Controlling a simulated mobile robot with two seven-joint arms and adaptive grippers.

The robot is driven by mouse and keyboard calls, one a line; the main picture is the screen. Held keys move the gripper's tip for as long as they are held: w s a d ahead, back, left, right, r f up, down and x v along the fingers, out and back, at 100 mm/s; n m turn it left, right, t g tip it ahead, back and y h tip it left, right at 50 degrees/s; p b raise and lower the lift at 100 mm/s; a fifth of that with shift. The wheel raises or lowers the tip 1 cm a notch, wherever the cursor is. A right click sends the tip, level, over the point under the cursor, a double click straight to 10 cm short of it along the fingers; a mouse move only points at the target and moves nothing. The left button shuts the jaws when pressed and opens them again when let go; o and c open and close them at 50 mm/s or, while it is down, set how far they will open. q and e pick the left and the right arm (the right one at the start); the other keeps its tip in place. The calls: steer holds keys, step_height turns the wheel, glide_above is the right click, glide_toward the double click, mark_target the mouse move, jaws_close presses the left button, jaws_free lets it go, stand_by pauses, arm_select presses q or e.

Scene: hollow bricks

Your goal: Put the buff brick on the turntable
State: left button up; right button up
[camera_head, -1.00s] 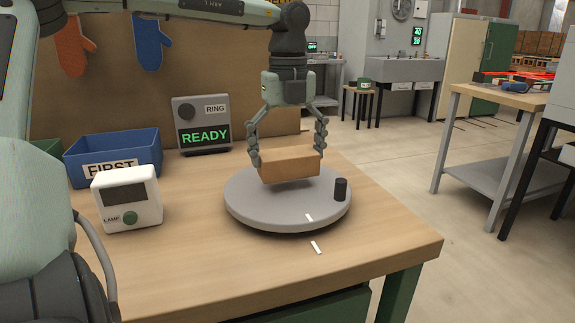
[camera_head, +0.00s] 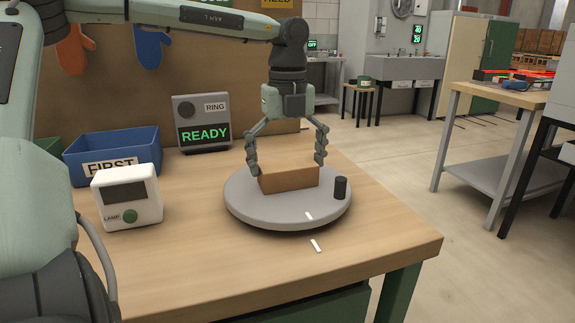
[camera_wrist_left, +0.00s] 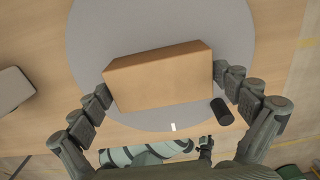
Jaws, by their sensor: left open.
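The buff brick (camera_head: 290,179) rests on the grey round turntable (camera_head: 245,209), towards its back. My left gripper (camera_head: 287,166) is over the brick, fingers down, one at each end. It is open. In the left wrist view the brick (camera_wrist_left: 160,78) lies between the fingertips (camera_wrist_left: 163,82), which are very close to its ends; I cannot make out whether they touch. The turntable (camera_wrist_left: 90,40) shows around it. Low in that view is a pale green arm of mine with a small dark end, too small to read.
A black knob (camera_head: 340,188) stands on the turntable's right edge. A white lamp box (camera_head: 127,197), a blue bin marked FIRST (camera_head: 113,157) and a grey READY display (camera_head: 203,124) stand left and behind. The front right of the wooden table (camera_head: 370,239) is clear.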

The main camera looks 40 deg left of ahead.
mark_target(288, 164)
arm_select(q)
steer(key=shift+r, duration=0.5)
step_height(288, 164, up, 11)
arm_select(e)
steer(key=shift+s+a+f, duration=0.15)
steer(key=shift+s+f, duration=0.2)
steer(key=shift+f, duration=0.35)
